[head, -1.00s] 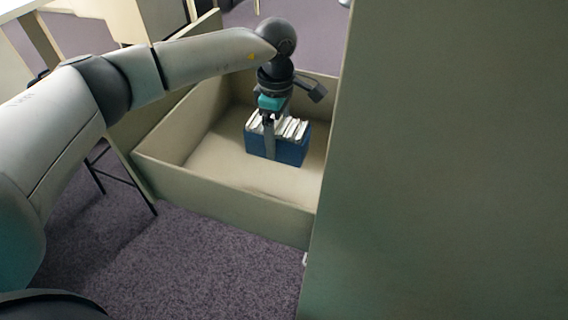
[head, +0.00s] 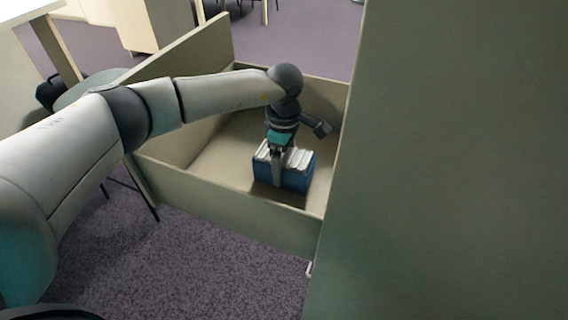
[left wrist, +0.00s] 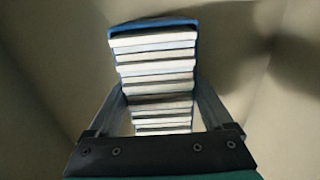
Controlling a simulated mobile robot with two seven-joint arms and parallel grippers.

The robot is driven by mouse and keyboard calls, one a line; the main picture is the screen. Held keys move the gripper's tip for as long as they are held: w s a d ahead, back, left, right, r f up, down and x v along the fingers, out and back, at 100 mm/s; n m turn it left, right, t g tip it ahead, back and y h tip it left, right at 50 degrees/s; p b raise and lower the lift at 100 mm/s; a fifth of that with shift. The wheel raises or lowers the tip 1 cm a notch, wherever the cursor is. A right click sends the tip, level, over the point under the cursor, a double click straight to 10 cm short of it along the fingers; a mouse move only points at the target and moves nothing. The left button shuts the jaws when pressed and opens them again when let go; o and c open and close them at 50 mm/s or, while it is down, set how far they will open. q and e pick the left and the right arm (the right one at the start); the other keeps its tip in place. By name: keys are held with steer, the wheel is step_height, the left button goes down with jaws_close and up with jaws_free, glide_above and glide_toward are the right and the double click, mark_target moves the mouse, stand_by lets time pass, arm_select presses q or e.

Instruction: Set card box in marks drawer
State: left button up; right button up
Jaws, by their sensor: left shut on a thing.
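The card box (head: 297,179) is blue with white cards standing in it. It is inside the open marks drawer (head: 222,192), a beige drawer, near its front wall in the head view. My left gripper (head: 278,172) reaches down from above and is shut on the card box. In the left wrist view the card box (left wrist: 153,70) sits between the two fingers, its rows of white cards facing the camera. I cannot tell whether its underside touches the drawer floor. My right gripper is not in view.
A large grey-green panel (head: 450,160) stands close on the right of the drawer. Purple carpet (head: 190,265) lies in front. A pale table (head: 22,12) and dark chair legs are at the left. The drawer floor left of the box is bare.

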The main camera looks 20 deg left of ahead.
arm_select(q)
steer(key=shift+f, duration=0.15)
steer(key=o, duration=1.5)
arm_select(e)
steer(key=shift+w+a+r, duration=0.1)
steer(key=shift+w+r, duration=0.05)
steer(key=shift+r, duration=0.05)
arm_select(q)
steer(key=shift+r, duration=0.4)
step_height(320, 180, up, 10)
steer(key=p, duration=0.3)
steer(key=shift+r+p, duration=0.4)
steer(key=shift+r, duration=0.4)
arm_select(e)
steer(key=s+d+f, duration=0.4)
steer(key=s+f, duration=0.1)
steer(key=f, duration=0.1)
